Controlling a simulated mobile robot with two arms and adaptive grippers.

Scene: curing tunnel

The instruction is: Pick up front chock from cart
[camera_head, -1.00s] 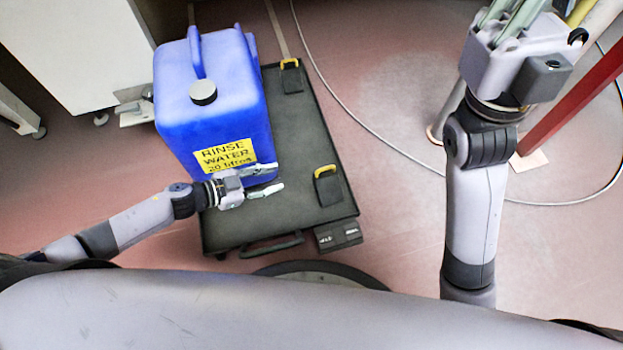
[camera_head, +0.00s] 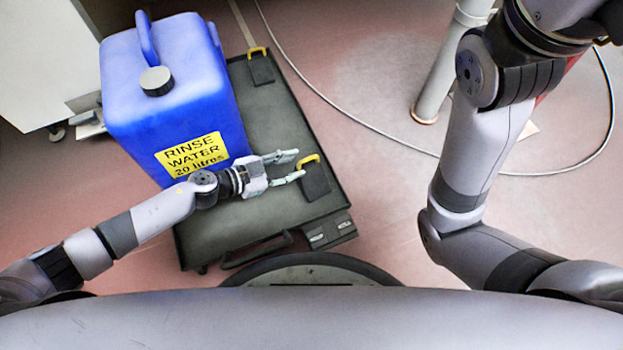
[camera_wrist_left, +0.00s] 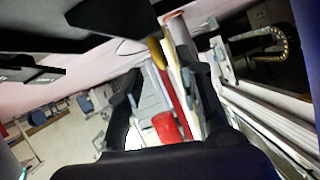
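The front chock (camera_head: 315,183) is a dark wedge with a yellow handle, on the near right part of the black cart (camera_head: 262,232). My left gripper (camera_head: 299,165) is open, its two pale fingers pointing right at the yellow handle. The fingertips are right beside the handle; I cannot tell whether they touch it. In the left wrist view the two dark fingers (camera_wrist_left: 163,105) stand apart, and I cannot make out the chock between them. The right arm shows at the right, but its gripper is out of the picture.
A blue rinse water jug (camera_head: 172,95) stands on the cart's left part, close beside my left wrist. A second chock (camera_head: 260,68) with a yellow handle sits at the cart's far edge. A pale post (camera_head: 446,75) and a hose (camera_head: 560,174) are to the right.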

